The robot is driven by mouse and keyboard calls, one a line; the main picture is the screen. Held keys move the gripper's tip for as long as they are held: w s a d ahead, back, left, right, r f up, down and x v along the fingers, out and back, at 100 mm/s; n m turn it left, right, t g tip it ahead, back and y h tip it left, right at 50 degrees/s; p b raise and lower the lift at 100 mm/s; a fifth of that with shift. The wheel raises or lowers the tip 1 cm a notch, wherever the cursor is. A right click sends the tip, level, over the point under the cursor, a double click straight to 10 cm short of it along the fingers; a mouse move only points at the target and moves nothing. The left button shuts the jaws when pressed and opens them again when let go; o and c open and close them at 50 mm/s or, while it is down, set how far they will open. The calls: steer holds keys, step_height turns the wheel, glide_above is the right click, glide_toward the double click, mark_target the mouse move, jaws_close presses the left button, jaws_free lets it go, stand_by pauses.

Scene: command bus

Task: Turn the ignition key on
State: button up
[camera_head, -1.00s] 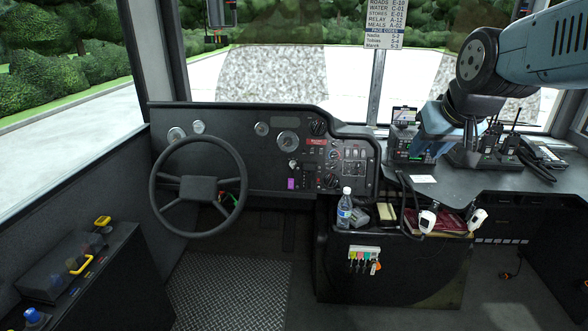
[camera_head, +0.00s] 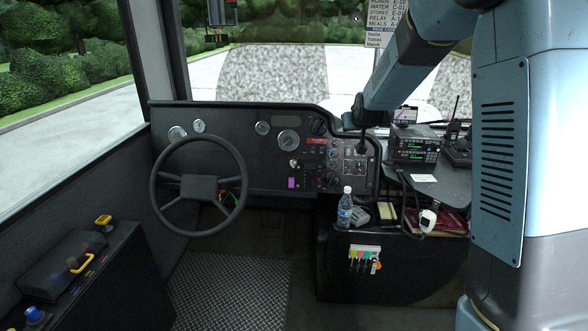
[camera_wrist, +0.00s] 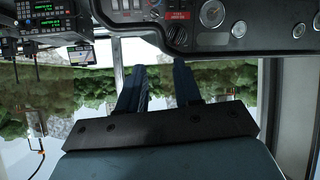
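The steering wheel (camera_head: 198,187) stands left of the key. A water bottle (camera_head: 345,207) and a rack of coloured key tags (camera_head: 364,257) are on the console at right. A radio (camera_head: 413,146) sits on the right shelf. Floor space before the panel is clear.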

steer(key=w+a+f+n+t, duration=0.1)
steer(key=w+a+f+t, duration=0.1)
steer(key=w+a+f, duration=0.45)
steer(key=n+t+y, duration=0.3)
steer(key=n+t, duration=0.1)
steer(key=n, duration=0.1)
glide_toward(293, 166)
steer(key=x, duration=1)
steer(key=shift+f, duration=0.2)
steer(key=c, duration=0.6)
jaws_close()
steer(key=shift+a, duration=0.15)
